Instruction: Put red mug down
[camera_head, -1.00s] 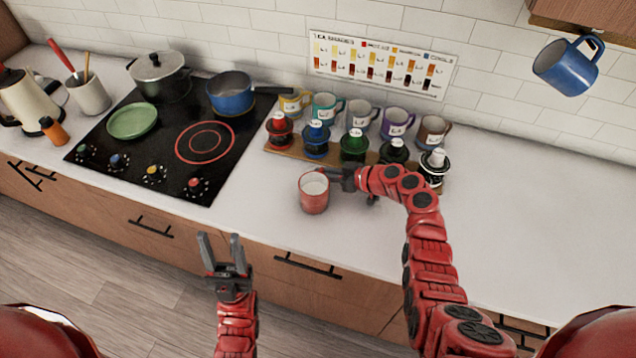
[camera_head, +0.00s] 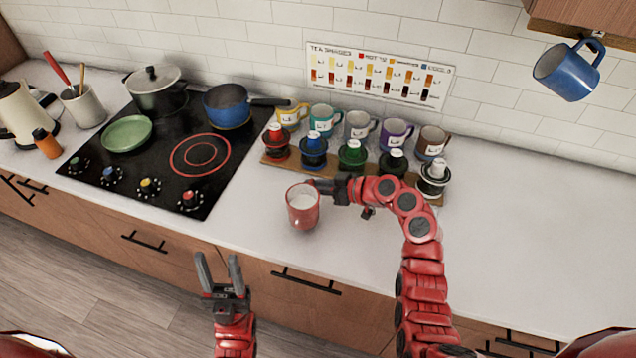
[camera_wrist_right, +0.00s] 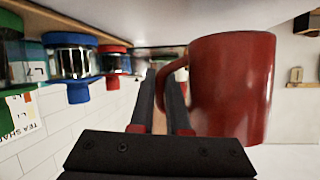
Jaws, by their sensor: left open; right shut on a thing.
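The red mug (camera_head: 302,208) is upright at the front part of the white counter, left of my right gripper. Its inside looks white. My right gripper (camera_head: 322,187) is shut on the mug's handle. In the right wrist view the mug (camera_wrist_right: 235,90) is large at right, its handle between the fingers of my right gripper (camera_wrist_right: 165,90). I cannot tell whether the mug's base touches the counter. My left gripper (camera_head: 220,270) is open and empty, in front of the counter's front edge.
Behind the mug is a wooden board (camera_head: 278,162) with several coloured-lidded jars, and a row of mugs (camera_head: 357,125) behind it. The black cooktop (camera_head: 110,175) is to the left. A blue mug (camera_head: 568,70) hangs at upper right. The counter at right is clear.

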